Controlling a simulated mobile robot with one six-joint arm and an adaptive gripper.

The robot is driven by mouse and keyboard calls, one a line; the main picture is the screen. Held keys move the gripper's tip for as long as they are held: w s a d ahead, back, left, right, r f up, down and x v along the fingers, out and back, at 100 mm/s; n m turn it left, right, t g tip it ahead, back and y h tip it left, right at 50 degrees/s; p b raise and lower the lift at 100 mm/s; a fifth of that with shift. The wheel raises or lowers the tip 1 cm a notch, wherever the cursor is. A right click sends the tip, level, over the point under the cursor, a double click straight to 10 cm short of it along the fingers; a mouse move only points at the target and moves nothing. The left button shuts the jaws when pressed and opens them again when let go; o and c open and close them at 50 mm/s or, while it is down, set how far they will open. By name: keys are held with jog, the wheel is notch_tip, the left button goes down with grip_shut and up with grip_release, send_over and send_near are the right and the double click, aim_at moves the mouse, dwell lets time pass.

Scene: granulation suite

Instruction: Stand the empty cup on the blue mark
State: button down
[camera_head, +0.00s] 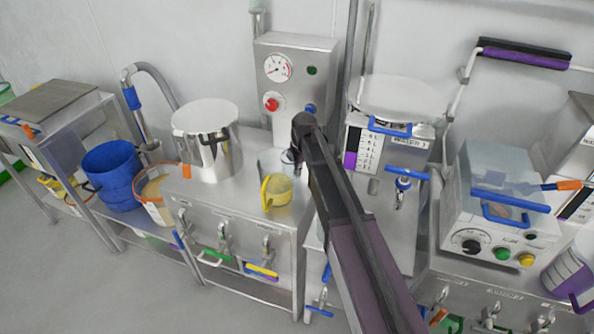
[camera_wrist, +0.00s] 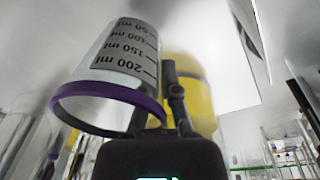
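A clear cup (camera_wrist: 112,98) with a purple rim and a millilitre scale fills the left of the wrist view, rim toward me, and looks empty. My gripper (camera_wrist: 158,88) has its fingers close together at the cup's wall, one on each side, and looks shut on it. In the head view, my gripper (camera_head: 292,158) is low over the steel bench, partly hidden by my dark arm, with the clear cup (camera_head: 268,161) just left of it. I cannot tell whether the cup touches the bench. I cannot make out the blue mark.
A yellow jug (camera_head: 280,190) stands close in front of the cup; it also shows in the wrist view (camera_wrist: 198,100). A steel pot (camera_head: 208,150) stands left, a gauge panel (camera_head: 285,95) behind. The bench's front edge (camera_head: 225,211) is bare.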

jog(key=c, duration=0.8)
grip_release()
jog(key=shift+r, duration=0.15)
notch_tip(320, 180, up, 12)
jog(key=d+p, duration=0.1)
jog(key=p, duration=1.1)
jog(key=shift+d, duration=0.15)
jog(key=shift+o, duration=0.3)
